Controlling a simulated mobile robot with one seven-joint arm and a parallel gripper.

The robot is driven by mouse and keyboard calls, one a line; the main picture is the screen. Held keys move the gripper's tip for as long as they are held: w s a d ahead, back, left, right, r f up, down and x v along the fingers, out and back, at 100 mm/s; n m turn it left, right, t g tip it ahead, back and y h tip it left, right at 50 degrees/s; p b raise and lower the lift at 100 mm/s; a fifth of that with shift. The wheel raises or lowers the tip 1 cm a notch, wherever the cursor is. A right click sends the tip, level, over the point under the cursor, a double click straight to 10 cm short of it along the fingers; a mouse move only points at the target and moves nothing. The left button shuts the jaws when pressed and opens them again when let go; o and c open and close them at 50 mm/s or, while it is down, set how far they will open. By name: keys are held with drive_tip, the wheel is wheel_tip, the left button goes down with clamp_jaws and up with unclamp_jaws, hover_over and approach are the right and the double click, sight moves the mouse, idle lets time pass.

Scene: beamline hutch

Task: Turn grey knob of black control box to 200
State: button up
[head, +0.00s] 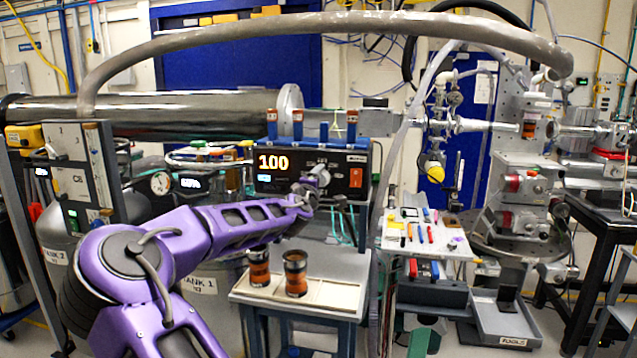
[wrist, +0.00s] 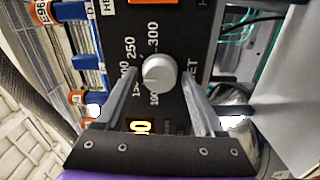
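The black control box (head: 274,187) stands in the middle of the head view, and its lit display (head: 273,162) reads 100. In the wrist view the light grey knob (wrist: 160,71) sits on the box's black face, with white scale numbers such as 250 and 300 around it. My gripper (wrist: 157,78) is open, with one finger to each side of the knob in that view. I cannot tell whether the fingers touch it. In the head view my gripper (head: 318,178) is in front of the box and hides much of the knob area.
A tray of small tools (head: 424,232) is to the right. A thick grey hose (head: 330,22) arches above.

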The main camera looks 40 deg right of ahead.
drive_tip(key=shift+o, duration=0.4)
drive_tip(key=v, duration=1.7)
drive_tip(key=shift+a+p, duration=0.2)
drive_tip(key=shift+p, duration=0.15)
drive_tip(key=shift+s, duration=0.1)
